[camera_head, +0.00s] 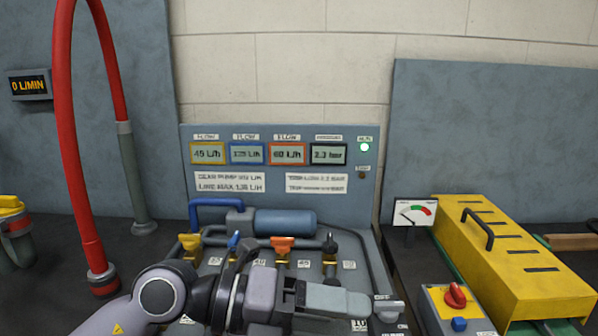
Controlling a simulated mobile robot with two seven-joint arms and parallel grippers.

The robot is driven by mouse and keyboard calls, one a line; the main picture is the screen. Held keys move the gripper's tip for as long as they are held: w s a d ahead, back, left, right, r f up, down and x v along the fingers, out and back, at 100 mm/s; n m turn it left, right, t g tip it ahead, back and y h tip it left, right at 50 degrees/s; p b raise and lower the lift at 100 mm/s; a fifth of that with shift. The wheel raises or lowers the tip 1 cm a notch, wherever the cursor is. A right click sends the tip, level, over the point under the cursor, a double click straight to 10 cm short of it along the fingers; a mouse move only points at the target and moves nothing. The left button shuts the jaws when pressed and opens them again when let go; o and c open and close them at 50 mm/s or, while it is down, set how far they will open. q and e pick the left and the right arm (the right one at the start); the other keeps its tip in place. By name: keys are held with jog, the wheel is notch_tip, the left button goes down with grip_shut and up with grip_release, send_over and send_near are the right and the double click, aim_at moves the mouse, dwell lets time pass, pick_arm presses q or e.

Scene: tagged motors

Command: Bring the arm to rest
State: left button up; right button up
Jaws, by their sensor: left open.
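My left arm comes in from the bottom left, and its grey gripper (345,302) points right, low over the front of the valve bench (385,270). I see the gripper from the side; it is open and nothing shows in it. A blue pump cylinder (285,223) lies behind it, apart from the fingers. A yellow valve handle (190,242), a blue one (233,240) and an orange one (282,243) stand between the gripper and the panel. My arm hides part of the bench front. My right gripper is not in view.
A display panel (280,185) with several readouts and a lit green lamp (364,146) stands behind. A tall red hose (66,130) rises at left. A yellow cover (500,250), dial gauge (414,212) and red-knobbed switch box (455,310) stand at right.

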pick_arm(q)
jog(key=w+a+r+n+t+h, duration=0.3)
jog(key=a+r+n+t+h, duration=0.35)
jog(key=n+t, duration=0.8)
jog(key=w+a+f+n+t+y, duration=0.2)
jog(key=a+f+n+t+y, duration=0.15)
jog(key=a+n+y, duration=0.5)
jog(key=w+a+f+n+t+y, duration=0.2)
jog(key=a+f+n+y, duration=0.3)
jog(key=n+y, duration=0.55)
jog(key=s+a+f+n+g+y, duration=0.2)
jog(key=s+a+f+g, duration=0.15)
jog(key=f, duration=0.45)
jog(key=s+a+f+n+g+y, duration=0.25)
jog(key=s+f+g, duration=0.2)
jog(key=f, duration=0.45)
jog(key=s+a+f+g+h, duration=0.1)
jog(key=s+f+g, duration=0.4)
jog(key=s, duration=0.3)
jog(key=s+f+g+h, duration=0.1)
jog(key=s+f+g, duration=0.3)
jog(key=s, duration=0.4)
jog(key=w+d+f+m+t+h+p, duration=0.1)
jog(key=w+d+f+t+p, duration=0.1)
jog(key=w+t+p, duration=0.5)
jog(key=shift+d+h, duration=0.4)
